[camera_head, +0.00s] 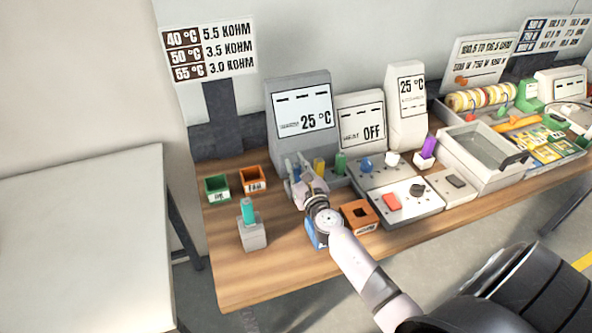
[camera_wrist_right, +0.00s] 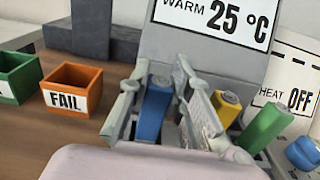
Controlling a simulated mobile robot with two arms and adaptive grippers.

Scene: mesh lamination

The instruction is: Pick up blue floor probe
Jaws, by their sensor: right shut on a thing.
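The blue floor probe (camera_wrist_right: 154,112) stands between the two fingers of my right gripper (camera_wrist_right: 163,100) in the right wrist view, in front of the grey "WARM 25 °C" display (camera_wrist_right: 195,45). The gripper is shut on it. In the head view my right gripper (camera_head: 300,172) is in front of that display, and the probe is mostly hidden by the fingers. A yellow probe (camera_wrist_right: 226,106) and a green probe (camera_wrist_right: 264,128) stand just right of the gripper. My left gripper is in neither view.
A green bin (camera_head: 217,188) and an orange FAIL bin (camera_head: 253,179) sit at left. A teal piece (camera_head: 248,210) stands in a grey block in front of them. An orange-brown box (camera_head: 359,216) and a switch panel (camera_head: 403,204) lie right of my arm.

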